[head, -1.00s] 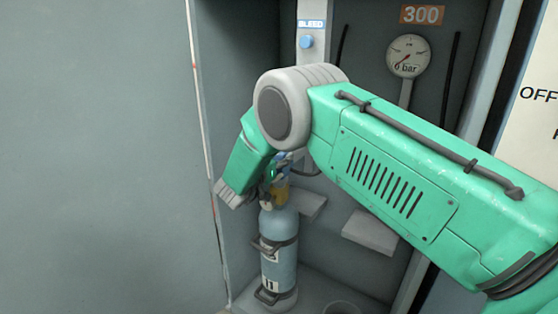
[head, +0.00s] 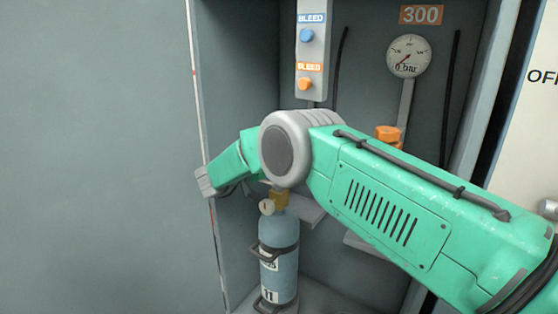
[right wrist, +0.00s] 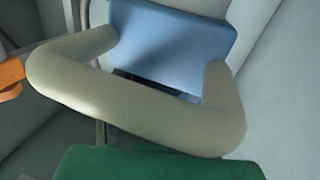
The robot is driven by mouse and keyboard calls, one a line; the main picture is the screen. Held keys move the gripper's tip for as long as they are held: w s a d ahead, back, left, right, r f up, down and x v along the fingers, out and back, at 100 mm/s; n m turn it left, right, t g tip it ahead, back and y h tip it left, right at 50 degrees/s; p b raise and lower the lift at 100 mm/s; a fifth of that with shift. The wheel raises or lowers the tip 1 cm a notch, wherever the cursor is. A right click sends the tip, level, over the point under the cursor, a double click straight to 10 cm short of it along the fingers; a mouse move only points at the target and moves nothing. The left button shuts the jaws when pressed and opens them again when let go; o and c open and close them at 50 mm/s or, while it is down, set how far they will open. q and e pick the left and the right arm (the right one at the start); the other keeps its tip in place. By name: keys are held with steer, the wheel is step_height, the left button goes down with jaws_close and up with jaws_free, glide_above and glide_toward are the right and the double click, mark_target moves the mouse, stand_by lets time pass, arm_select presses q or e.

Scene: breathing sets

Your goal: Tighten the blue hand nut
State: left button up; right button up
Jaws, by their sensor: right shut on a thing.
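In the head view my right arm crosses from the right and bends at the grey elbow joint. Its green forearm (head: 232,165) reaches to the left, above the blue cylinder (head: 281,262). In the right wrist view a blue block (right wrist: 172,40), which looks like the blue hand nut, lies behind a beige U-shaped bar (right wrist: 130,105). My right gripper is shut on it, though its fingertips are not clear. The cylinder stands upright, with a brass valve (head: 281,197) and small gauge (head: 266,207) on top. My left gripper is not in view.
The cylinder stands in a grey cabinet. A panel (head: 311,85) holds blue (head: 306,36) and orange (head: 305,84) bleed knobs. A pressure gauge (head: 409,56) and an orange fitting (head: 388,132) are to the right. The left wall is bare.

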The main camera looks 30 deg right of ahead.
steer(key=shift+w+r, duration=0.1)
steer(key=shift+r, duration=0.05)
steer(key=o, duration=1.2)
steer(key=shift+a, duration=0.1)
steer(key=shift+a, duration=0.55)
steer(key=a, duration=0.3)
steer(key=s+a, duration=0.1)
steer(key=a, duration=0.7)
steer(key=shift+s, duration=0.15)
